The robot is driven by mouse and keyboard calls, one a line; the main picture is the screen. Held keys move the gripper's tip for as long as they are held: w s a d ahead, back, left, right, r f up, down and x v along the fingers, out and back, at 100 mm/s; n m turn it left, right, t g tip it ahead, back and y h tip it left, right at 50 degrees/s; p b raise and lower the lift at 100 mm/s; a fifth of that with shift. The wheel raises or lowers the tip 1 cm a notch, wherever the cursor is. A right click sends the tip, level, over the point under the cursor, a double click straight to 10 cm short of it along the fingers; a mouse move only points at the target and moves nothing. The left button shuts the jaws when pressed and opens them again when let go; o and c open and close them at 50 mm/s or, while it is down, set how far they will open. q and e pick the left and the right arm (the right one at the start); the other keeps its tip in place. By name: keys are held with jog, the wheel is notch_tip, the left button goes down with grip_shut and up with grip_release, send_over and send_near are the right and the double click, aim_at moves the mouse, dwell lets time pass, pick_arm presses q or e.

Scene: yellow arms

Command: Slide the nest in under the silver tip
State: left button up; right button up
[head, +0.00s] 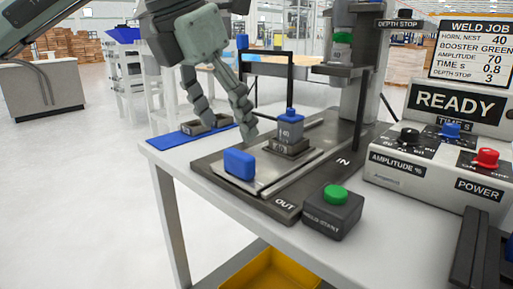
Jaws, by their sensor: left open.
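The nest (289,148) is a grey block marked 40 on a sliding plate (262,176), towards the OUT end of its rails. A grey part with a blue top (291,117) stands upright on it. A blue block (239,164) is fixed at the plate's near left end. The silver tip (341,54) shows below a green band on the press, up and right of the nest; its lower end is hard to make out. My left gripper (226,127) is open and empty, its fingers pointing down behind and left of the blue block, apart from it. My right gripper is out of view.
A blue mat (165,141) with dark pieces lies at the table's left. A black frame (291,72) stands behind the nest. A control box (430,200) reading READY and a green-button box (333,213) stand right. A yellow bin (268,272) sits below the table.

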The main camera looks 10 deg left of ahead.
aim_at(238, 153)
pick_arm(q)
jog(key=x, duration=0.7)
jog(key=shift+w+f, duration=0.1)
jog(key=shift+f, duration=0.2)
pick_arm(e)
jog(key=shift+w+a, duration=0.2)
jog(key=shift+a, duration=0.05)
pick_arm(q)
jog(key=shift+c, duration=0.4)
